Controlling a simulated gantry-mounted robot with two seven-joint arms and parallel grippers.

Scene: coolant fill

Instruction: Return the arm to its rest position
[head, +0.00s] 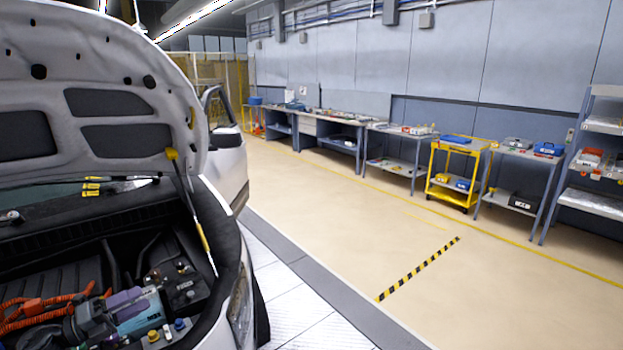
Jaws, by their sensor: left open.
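A white car stands at the left with its hood (110,90) raised and its engine bay open. A prop rod (190,200) with yellow ends stands between the bay's edge and the hood. In the bay are orange cables (35,308), a purple and teal unit (135,308) and a dark box (180,285). A blue cap (180,323) and a yellow cap (153,337) show near the bottom edge. I cannot make out either of my grippers in this view.
A yellow cart (455,165) stands by the far wall between grey workbenches (400,140). A shelf rack (590,160) is at the right edge. The beige floor (330,220) between car and benches is clear, with a black-and-yellow strip (420,268) on it.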

